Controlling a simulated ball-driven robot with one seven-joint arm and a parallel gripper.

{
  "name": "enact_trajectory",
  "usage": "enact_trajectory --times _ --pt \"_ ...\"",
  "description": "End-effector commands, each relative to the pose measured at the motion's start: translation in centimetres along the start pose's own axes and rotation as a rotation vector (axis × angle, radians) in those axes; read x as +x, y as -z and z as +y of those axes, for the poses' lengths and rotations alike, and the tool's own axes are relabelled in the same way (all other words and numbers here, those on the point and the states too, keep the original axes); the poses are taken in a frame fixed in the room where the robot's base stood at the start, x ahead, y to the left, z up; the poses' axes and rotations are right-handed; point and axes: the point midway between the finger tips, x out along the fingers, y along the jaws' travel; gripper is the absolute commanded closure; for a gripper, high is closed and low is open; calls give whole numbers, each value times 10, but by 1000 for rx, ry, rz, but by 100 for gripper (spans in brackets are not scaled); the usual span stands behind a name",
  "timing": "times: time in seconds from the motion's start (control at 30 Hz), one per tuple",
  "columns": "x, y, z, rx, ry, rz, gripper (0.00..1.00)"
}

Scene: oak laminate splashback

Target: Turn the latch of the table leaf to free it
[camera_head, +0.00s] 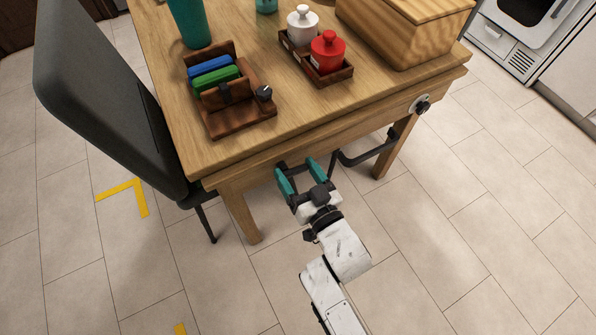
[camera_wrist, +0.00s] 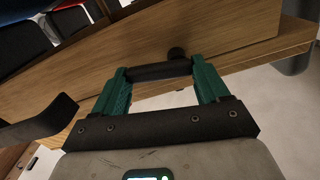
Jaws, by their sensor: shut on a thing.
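A wooden table (camera_head: 300,112) stands in front of me. My gripper (camera_head: 301,172) is just below its front edge, with teal fingers apart. In the wrist view a short dark bar (camera_wrist: 160,71) spans between the fingertips (camera_wrist: 160,78), and my gripper is shut on it. A small dark round post (camera_wrist: 176,53) shows just beyond the bar, against the wood. I cannot tell for sure whether the bar is the leaf's latch. A dark knob on a pale round plate (camera_head: 421,104) sits on the table's front at the right, apart from my gripper.
A dark chair (camera_head: 105,100) stands close at the left. A bent dark bar (camera_head: 365,153) is under the table edge, right of my gripper. A wooden rack (camera_head: 240,117), a red jar (camera_head: 327,52), a white jar (camera_head: 302,27) and a wooden box (camera_head: 405,35) are on top. Floor at right is clear.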

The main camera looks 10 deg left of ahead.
Motion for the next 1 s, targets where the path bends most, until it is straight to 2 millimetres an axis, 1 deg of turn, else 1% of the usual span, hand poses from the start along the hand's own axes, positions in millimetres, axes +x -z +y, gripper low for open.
enact_trajectory --times 0.1,0.2,0.53,0.57,0.8,1.0 --pt "0 2 0 -112 -2 0 56" --pt "0 4 -1 -178 -1 0 56" --pt "0 4 -2 -204 0 -1 56" --pt "0 4 -2 -204 0 -1 23" --pt "0 4 -2 -202 0 0 0" --pt "0 4 -2 -201 0 0 0"
